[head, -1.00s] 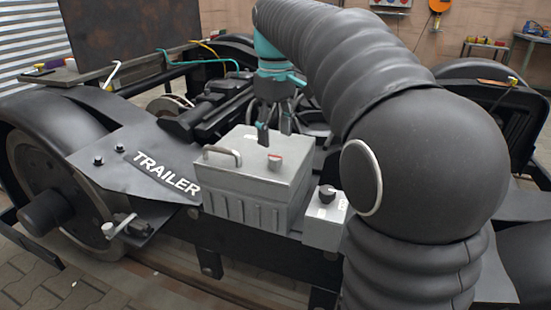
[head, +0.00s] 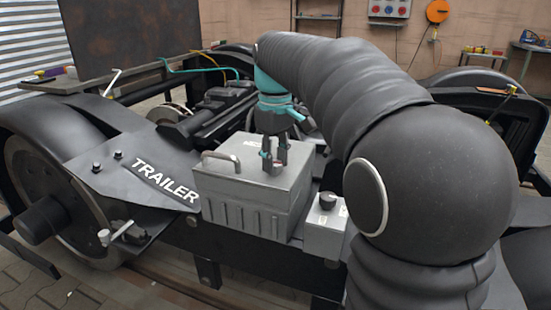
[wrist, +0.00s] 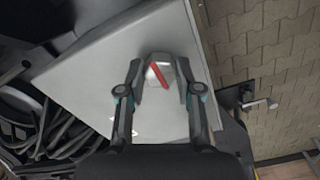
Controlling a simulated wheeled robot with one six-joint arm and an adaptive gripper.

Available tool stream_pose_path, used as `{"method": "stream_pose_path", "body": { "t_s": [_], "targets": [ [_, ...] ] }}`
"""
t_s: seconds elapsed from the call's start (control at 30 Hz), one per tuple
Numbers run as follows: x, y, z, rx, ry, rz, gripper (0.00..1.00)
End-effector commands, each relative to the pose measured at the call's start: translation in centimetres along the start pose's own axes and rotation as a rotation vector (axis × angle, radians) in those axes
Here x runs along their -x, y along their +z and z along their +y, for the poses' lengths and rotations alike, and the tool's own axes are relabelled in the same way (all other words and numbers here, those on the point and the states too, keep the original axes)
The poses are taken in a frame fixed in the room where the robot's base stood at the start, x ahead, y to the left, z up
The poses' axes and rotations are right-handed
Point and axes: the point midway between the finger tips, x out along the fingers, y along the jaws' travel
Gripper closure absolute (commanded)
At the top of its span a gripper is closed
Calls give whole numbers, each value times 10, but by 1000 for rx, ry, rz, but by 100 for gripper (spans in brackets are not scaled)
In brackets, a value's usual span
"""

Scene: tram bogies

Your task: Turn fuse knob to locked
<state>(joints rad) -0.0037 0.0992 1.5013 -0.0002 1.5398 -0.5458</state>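The fuse knob, grey with a red bar, stands on the top of the grey box (head: 240,190). In the wrist view the knob (wrist: 160,74) sits between my two fingertips, its red bar slanted, with a gap visible on each side. In the head view my gripper (head: 273,163) points down over the box top, and its fingers mostly hide the knob. My gripper (wrist: 160,68) is open, with its fingers on either side of the knob. Whether the fingertips reach down beside it is hard to tell.
A bent handle (head: 222,157) stands on the lid left of my gripper. A small grey box with a black knob (head: 327,199) stands to the right. The TRAILER plate (head: 165,182) and a wheel lie left. Dark hoses (wrist: 62,135) lie beyond the box.

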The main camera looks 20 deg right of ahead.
Motion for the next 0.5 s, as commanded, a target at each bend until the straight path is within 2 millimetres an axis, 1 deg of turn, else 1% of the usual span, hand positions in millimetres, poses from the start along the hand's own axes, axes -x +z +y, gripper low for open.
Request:
{"method": "stream_pose_path", "body": {
  "t_s": [0.27,0.5],
  "targets": [
    [0,0,0,-17,-2,-2,100],
    [2,0,-1,-118,-3,-4,100]
  ]
}}
